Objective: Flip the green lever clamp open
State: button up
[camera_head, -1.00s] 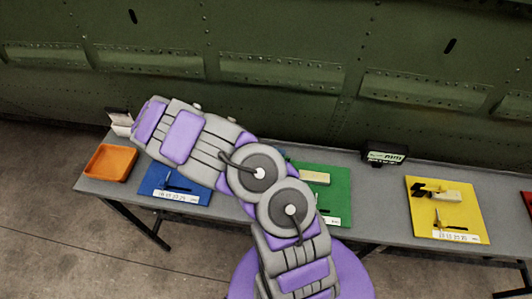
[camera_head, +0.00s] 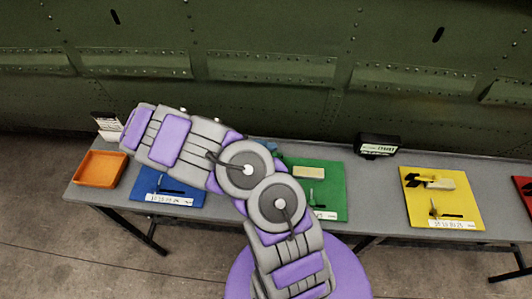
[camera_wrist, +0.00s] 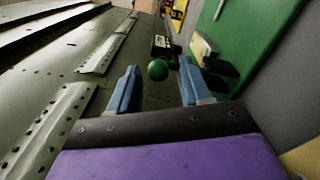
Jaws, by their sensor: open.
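The green board (camera_head: 335,190) lies on the bench in the head view. A beige block (camera_head: 308,172) and a small dark clamp (camera_head: 313,195) are on it, partly behind my arm. In the wrist view the green board (camera_wrist: 250,35) is at upper right, with a beige block (camera_wrist: 201,48) and a dark part (camera_wrist: 219,68). A round green knob (camera_wrist: 157,70) shows between the fingers; I cannot tell what it is attached to. My gripper (camera_wrist: 159,72) is open, its blue fingers either side of the knob in the picture, with no contact visible. In the head view it is mostly hidden behind my arm.
The riveted green fuselage wall stands behind the bench (camera_head: 385,185). A black display (camera_head: 378,146) is right of the green board. A yellow board (camera_head: 465,205) lies farther right. A blue board (camera_head: 150,187) and an orange tray (camera_head: 100,168) are at left.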

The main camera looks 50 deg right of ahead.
dwell(0.3)
jog(key=shift+p+v, duration=0.8)
jog(key=shift+v, duration=3.05)
jog(key=shift+d+r, duration=0.1)
jog(key=shift+s+r, duration=0.15)
jog(key=shift+r, duration=0.2)
jog(key=s+a+r+t+y, duration=0.35)
jog(key=s+r+y, duration=0.35)
jog(key=r, duration=0.5)
jog(key=s+a+r+n+t+y, duration=0.2)
jog(key=s+a+n+t+y, duration=0.2)
jog(key=s+a, duration=0.9)
jog(key=n+t, duration=0.2)
jog(key=t, duration=0.2)
jog(key=shift+a+t, duration=0.15)
jog(key=shift+t, duration=0.2)
